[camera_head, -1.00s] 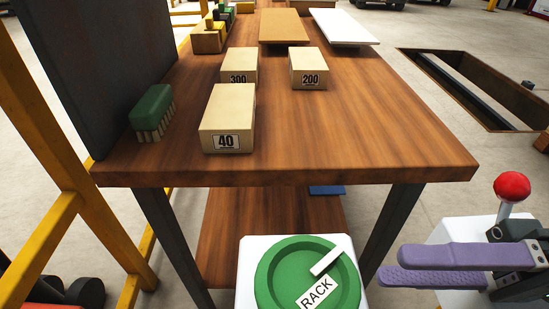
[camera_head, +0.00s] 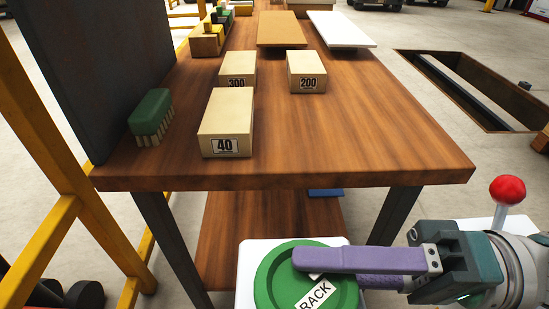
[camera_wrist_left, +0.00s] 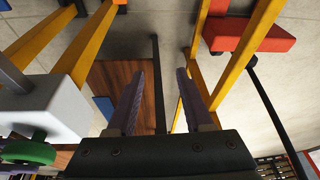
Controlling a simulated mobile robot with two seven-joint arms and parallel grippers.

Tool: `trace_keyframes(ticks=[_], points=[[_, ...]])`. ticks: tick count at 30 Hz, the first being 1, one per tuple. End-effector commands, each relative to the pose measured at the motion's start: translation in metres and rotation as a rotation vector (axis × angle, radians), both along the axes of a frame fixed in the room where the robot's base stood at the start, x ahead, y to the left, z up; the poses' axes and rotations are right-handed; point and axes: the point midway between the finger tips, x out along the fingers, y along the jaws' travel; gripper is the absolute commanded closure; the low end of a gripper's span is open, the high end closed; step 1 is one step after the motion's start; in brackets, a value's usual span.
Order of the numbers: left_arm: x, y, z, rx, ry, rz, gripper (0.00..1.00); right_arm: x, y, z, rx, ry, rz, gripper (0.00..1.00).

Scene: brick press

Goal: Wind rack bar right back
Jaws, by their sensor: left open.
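The green wheel (camera_head: 275,275) with a white RACK label (camera_head: 316,296) sits on a white box (camera_head: 246,250) at the bottom of the head view. Its white bar is mostly hidden by my right gripper's upper purple finger. My right gripper (camera_head: 325,268) comes in from the right. Its upper finger lies over the wheel; its lower finger is apart from it, the tip hidden behind the wheel's right edge. Contact cannot be told. My left gripper (camera_wrist_left: 158,80) is open and empty in the left wrist view, where a green wheel (camera_wrist_left: 28,152) shows at the lower left.
A wooden table (camera_head: 330,150) stands behind the wheel, carrying blocks labelled 40 (camera_head: 226,125), 300 (camera_head: 238,70) and 200 (camera_head: 306,72) and a green brush (camera_head: 150,113). A red-knobbed lever (camera_head: 507,190) rises at the right, close to my right arm. Yellow posts (camera_head: 60,170) stand left.

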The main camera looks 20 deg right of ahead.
Motion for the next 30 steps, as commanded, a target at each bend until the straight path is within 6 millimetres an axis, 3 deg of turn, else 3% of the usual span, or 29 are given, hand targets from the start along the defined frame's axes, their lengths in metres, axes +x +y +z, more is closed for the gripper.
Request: trace_keyframes(ticks=[1,7,30], points=[[0.000,0.000,0.000,0.000,0.000,0.000,0.49,0.000,0.000,0.000,-0.001,0.000,0.000,0.77],[0.000,0.000,0.000,0.000,0.001,0.000,0.49,0.000,0.000,0.000,-0.001,0.000,0.000,1.00],[0.000,0.000,-0.013,0.000,0.001,0.000,0.49,0.003,0.001,0.000,-0.002,-0.001,0.138,1.00]])
